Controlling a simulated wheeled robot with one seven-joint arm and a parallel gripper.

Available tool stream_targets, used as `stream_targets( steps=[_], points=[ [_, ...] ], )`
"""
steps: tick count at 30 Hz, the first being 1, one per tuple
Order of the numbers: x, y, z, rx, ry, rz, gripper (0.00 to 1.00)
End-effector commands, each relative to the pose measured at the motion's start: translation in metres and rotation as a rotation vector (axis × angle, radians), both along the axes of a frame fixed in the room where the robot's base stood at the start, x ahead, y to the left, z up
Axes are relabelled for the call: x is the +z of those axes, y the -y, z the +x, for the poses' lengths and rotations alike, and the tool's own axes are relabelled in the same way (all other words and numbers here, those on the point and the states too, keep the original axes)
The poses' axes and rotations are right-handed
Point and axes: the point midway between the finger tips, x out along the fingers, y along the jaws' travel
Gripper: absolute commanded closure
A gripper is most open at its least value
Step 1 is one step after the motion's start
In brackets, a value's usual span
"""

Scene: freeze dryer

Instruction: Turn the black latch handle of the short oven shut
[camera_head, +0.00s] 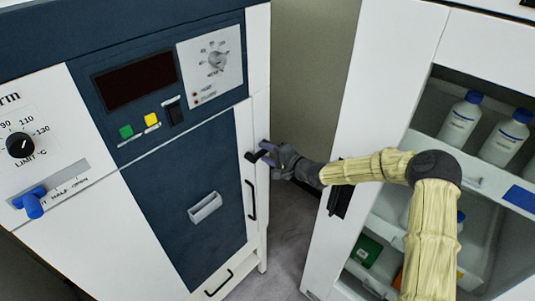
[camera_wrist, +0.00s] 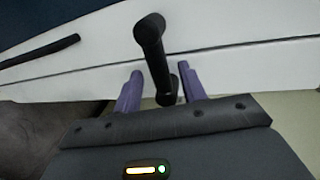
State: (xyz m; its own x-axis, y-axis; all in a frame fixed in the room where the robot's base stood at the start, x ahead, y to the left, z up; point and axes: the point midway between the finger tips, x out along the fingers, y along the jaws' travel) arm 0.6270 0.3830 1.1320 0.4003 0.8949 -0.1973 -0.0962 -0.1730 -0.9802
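The short oven (camera_head: 190,190) has a white body and dark blue front panels at the left of the head view. Its black latch handle (camera_head: 252,157) sits at the right edge of the front. In the wrist view the latch handle (camera_wrist: 153,55) points roughly up and down the picture, its lower end between my fingers. My gripper (camera_head: 266,152) is at the latch handle in the head view. In the wrist view my gripper (camera_wrist: 160,88) is open, with purple fingers either side of the handle. A gap shows on the left; contact on the right I cannot tell.
A black bar handle (camera_head: 251,200) is below the latch, and it also shows in the wrist view (camera_wrist: 40,50). A white cabinet (camera_head: 385,60) holding white bottles (camera_head: 461,118) with blue caps stands at the right. A narrow floor gap (camera_head: 285,235) separates it from the oven.

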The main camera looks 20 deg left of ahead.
Motion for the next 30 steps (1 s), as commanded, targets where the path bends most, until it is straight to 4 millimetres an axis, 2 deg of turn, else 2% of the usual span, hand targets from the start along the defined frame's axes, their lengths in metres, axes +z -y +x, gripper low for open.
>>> stream_targets(
  steps=[8, 30],
  points=[
    [0.002, 0.01, -0.004, 0.0, 0.002, 0.001, 0.59],
    [0.025, 0.121, -0.053, -0.003, 0.001, 0.0, 0.59]
  ],
)
